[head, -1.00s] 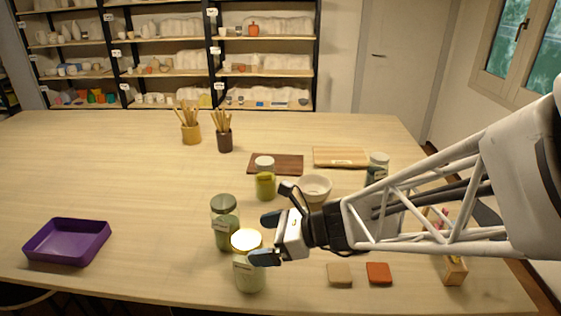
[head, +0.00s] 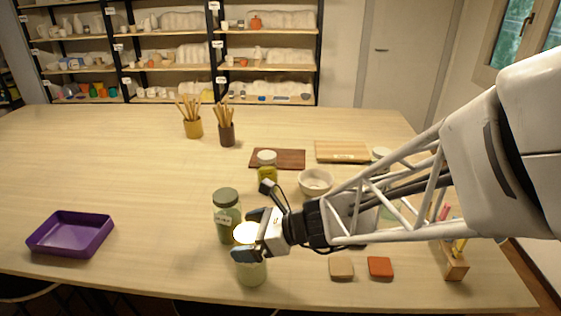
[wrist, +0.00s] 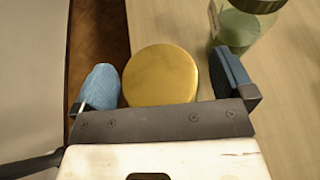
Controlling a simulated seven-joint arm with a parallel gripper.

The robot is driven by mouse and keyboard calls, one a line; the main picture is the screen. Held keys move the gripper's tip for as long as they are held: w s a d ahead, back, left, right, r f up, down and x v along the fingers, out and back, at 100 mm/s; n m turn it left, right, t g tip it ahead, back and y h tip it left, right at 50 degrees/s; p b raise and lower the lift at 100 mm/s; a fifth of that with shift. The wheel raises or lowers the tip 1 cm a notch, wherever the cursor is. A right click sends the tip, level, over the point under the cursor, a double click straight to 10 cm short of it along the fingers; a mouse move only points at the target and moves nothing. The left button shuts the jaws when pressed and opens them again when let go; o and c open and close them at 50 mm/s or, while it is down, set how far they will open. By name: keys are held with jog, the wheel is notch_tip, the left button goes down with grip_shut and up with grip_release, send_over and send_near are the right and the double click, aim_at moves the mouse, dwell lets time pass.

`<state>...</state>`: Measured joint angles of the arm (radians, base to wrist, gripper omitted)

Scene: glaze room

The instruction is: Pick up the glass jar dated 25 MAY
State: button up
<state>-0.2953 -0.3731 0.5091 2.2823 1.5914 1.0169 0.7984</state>
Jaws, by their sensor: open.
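Several glass jars stand on the table, and I cannot read a date on any label. A jar with a gold lid and pale green contents (head: 252,273) is at the front. Its gold lid (wrist: 160,75) lies between my fingers in the wrist view. My gripper (head: 250,235) is open around this lid, with a gap visible at the right finger. A dark-green-lidded jar (head: 227,212) stands just behind and left, with a pale label. A white-lidded jar with yellow-green contents (head: 267,170) is farther back. Another pale-lidded jar (head: 381,154) is mostly hidden by my arm.
A white bowl (head: 315,182) is behind my arm. Beige (head: 341,268) and orange (head: 380,267) tiles lie to the right of the gold-lidded jar. A purple tray (head: 70,236) is at left, with clear table between. Brush pots (head: 194,127) stand at the back.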

grip_shut()
dwell(0.6)
jog(key=shift+r, duration=0.15)
jog(key=shift+r, duration=1.45)
jog(key=shift+s+r, duration=0.1)
jog(key=shift+r, duration=0.15)
jog(key=s+d+r, duration=0.1)
jog(key=s+d, duration=0.7)
jog(key=s, duration=0.5)
jog(key=shift+d+r, duration=0.2)
jog(key=shift+d, duration=0.15)
jog(key=shift+s, duration=0.1)
